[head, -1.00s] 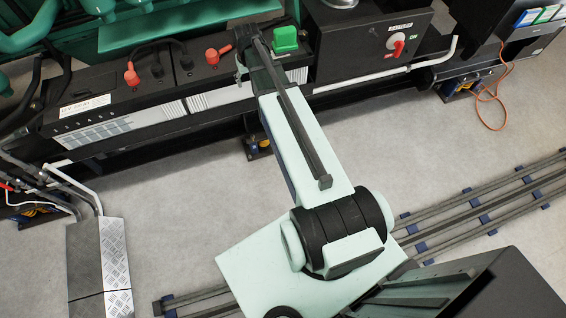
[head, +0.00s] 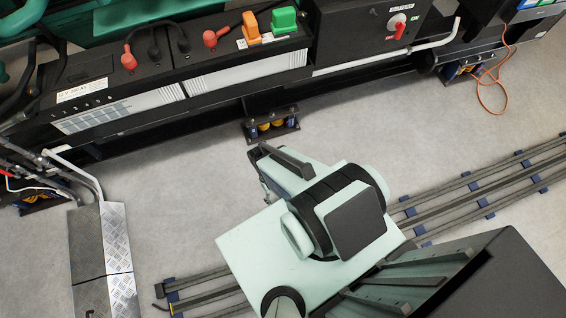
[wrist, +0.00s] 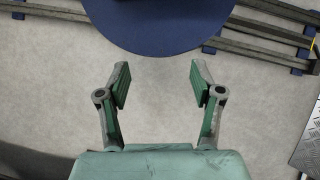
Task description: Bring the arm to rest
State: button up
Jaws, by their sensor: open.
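In the wrist view my gripper (wrist: 158,84) is open and empty, its two fingers spread apart over bare grey floor.
An orange block (head: 251,27) and a green block (head: 284,20) stand on the battery bank beside red terminal caps (head: 210,39). A battery switch box (head: 370,30) with a red knob is right of it. Floor rails (head: 480,200) run past my base. An orange cable (head: 490,95) lies at right.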

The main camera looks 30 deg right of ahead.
jog(key=shift+s+a+f+g, duration=0.15)
jog(key=shift+s+g, duration=0.15)
jog(key=shift+s, duration=1.35)
